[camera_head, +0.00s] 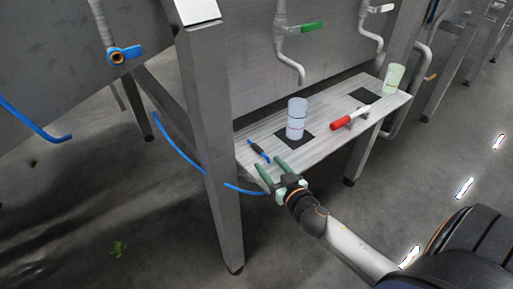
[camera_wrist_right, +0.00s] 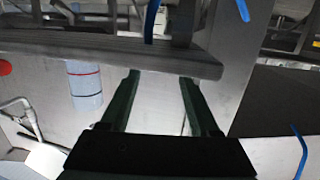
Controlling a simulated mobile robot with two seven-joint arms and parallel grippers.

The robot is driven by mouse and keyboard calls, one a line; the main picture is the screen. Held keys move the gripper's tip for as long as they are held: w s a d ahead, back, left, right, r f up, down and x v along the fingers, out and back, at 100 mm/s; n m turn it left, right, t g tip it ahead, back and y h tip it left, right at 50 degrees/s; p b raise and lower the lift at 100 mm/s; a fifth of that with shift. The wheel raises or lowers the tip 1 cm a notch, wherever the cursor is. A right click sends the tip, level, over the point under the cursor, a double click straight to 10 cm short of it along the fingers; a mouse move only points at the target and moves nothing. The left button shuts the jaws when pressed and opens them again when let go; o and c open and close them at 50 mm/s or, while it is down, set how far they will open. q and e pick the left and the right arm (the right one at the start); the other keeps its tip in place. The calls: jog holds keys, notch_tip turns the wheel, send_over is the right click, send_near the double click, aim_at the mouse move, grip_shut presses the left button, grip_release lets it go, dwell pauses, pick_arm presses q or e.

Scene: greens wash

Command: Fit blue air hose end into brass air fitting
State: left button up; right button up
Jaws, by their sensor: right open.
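A blue hose (camera_head: 178,150) hangs in a curve, passes behind the steel leg and reaches a point just left of my right gripper (camera_head: 271,167). Another blue hose (camera_head: 30,122) at the far left has a hooked free end. I cannot tell which is the air hose. A round brass-coloured fitting with a blue ring (camera_head: 117,56) is at the upper left, below a grey pipe. My right gripper is open at the shelf's front left corner. Its green fingers show in the right wrist view (camera_wrist_right: 160,78) with nothing held between them. My left gripper is out of view.
The steel shelf (camera_head: 345,143) carries a blue-and-black tool (camera_head: 258,150), a pale cup (camera_head: 296,118), a red-handled tool (camera_head: 350,118) and a greenish cup (camera_head: 393,78). The steel leg (camera_head: 211,150) stands left of the gripper.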

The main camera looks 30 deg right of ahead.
aim_at(261, 152)
jog(key=shift+w+d+f+p, duration=0.15)
jog(key=shift+w+d, duration=0.1)
jog(key=shift+w, duration=0.9)
jog(key=shift+w+d+f+p, duration=0.1)
jog(key=shift+w+d+f, duration=0.15)
jog(key=shift+w, duration=0.9)
jog(key=shift+w+d+f+p, duration=0.1)
jog(key=shift+w+d, duration=0.15)
jog(key=shift+w, duration=0.9)
grip_shut()
